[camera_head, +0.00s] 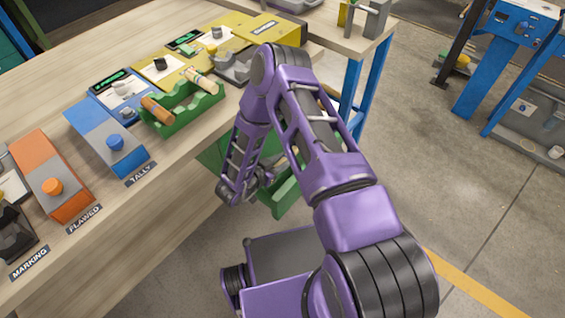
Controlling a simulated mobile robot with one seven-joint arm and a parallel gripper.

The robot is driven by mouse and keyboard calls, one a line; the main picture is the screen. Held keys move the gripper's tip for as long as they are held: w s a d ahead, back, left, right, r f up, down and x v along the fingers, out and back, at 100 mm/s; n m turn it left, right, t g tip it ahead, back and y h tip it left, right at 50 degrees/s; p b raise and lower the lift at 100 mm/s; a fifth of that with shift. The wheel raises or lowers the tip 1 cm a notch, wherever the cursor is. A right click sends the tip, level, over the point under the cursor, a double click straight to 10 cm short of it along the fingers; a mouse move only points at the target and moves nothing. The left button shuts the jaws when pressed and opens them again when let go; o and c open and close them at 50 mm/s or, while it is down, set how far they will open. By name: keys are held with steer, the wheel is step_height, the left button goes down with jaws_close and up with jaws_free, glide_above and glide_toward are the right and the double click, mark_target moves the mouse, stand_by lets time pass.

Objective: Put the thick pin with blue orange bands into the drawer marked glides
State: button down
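A green rack (178,122) on the table holds a brown pin (157,109) at its left end and a pale, banded pin (204,82) at its right end. The pale pin's band colours are too small to make out surely. A green drawer (284,197) stands open below the table edge, partly hidden behind my arm. No label reading glides is visible on it. My gripper (264,177) is low beside the table, near the open drawer. Its fingers are small and partly hidden, so I cannot tell whether it is open or holds anything.
Along the table stand an orange box (52,172) by the FLAWED label, a blue box (108,138) by the TALLY label, and yellow boxes (172,67) farther back. A blue table leg (371,88) stands right of my arm.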

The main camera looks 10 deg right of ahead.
steer(key=shift+f, duration=0.45)
steer(key=shift+f+b, duration=0.4)
steer(key=shift+f, duration=0.15)
steer(key=c, duration=0.6)
jaws_free()
steer(key=shift+r, duration=0.2)
steer(key=v, duration=0.4)
steer(key=p+v, duration=0.1)
steer(key=v, duration=0.3)
steer(key=p+v, duration=0.1)
steer(key=v, duration=0.3)
steer(key=shift+r, duration=0.4)
